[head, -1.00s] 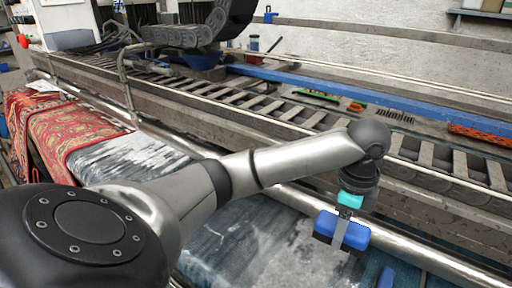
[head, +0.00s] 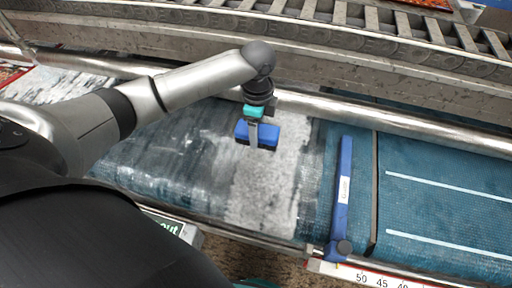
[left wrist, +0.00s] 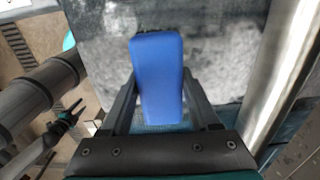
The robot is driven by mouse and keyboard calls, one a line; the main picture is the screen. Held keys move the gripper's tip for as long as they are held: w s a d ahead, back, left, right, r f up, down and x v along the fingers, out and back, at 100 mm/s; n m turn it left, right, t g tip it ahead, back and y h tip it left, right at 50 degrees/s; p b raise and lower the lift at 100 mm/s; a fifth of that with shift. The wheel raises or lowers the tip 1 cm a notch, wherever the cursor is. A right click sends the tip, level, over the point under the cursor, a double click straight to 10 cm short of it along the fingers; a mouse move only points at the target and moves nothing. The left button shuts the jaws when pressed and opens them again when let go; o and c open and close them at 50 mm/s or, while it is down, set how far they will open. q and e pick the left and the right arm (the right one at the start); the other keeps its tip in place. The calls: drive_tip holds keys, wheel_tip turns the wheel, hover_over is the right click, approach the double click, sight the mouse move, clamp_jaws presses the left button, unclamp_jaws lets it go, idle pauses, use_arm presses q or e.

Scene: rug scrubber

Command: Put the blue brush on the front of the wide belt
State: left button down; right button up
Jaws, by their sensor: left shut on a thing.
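The blue brush (head: 242,134) is a blue block with a dark underside, held by my left gripper (head: 252,135) above a grey-white wet rug. In the left wrist view the brush (left wrist: 157,75) lies between the two fingers of the left gripper (left wrist: 158,100), which are shut on it. The wide belt (head: 445,205) is teal with white lines and runs across the right of the head view; the rug covers its left part. I cannot tell exactly how high the brush is.
A blue bar (head: 342,195) with a white label lies across the belt, right of the brush. A metal pipe (head: 400,120) runs along the far side, before a slatted conveyor (head: 365,20). A numbered scale (head: 375,277) runs along the near edge. The rug (head: 265,190) lies flat.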

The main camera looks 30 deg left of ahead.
sight(257, 157)
use_arm(q)
wheel_tip(257, 157, down, 8)
drive_tip(key=shift+r+b, duration=0.1)
drive_tip(key=shift+b, duration=0.45)
drive_tip(key=shift+f, duration=0.25)
drive_tip(key=shift+c, duration=0.6)
unclamp_jaws()
drive_tip(key=shift+r, duration=0.1)
wheel_tip(257, 157, up, 12)
drive_tip(key=shift+r+p, duration=0.15)
drive_tip(key=shift+p, duration=0.8)
